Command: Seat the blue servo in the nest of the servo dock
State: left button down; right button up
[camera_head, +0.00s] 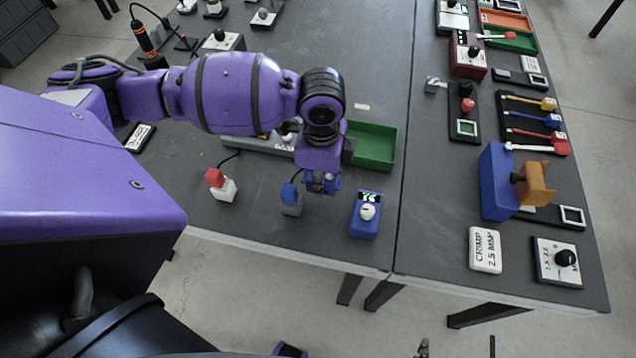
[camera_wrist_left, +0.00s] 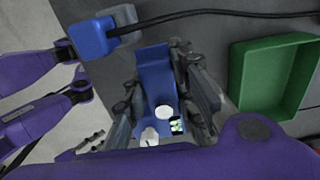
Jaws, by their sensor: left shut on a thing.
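My left gripper (camera_head: 320,184) is shut on the blue servo (camera_head: 335,183), above the table's near part. In the left wrist view the servo (camera_wrist_left: 154,72) sits between the fingers, with a round white horn on its body. A light grey base (camera_head: 237,143) stands behind my left arm and is partly hidden by it. It may be the servo dock; I cannot make out its nest. The servo is apart from this base.
A blue plug on a grey block (camera_head: 291,203) stands left of the gripper, a blue box with white knob (camera_head: 365,223) right. A green tray (camera_head: 372,146) lies behind. A red-and-white block (camera_head: 223,187) stands further left. The table's front edge is close.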

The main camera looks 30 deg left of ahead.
pick_arm(q)
jog(key=shift+w+f, duration=0.1)
jog(key=shift+f, duration=2.5)
jog(key=shift+f, duration=0.15)
jog(key=c, duration=1.5)
grip_release()
jog(key=shift+o, duration=0.2)
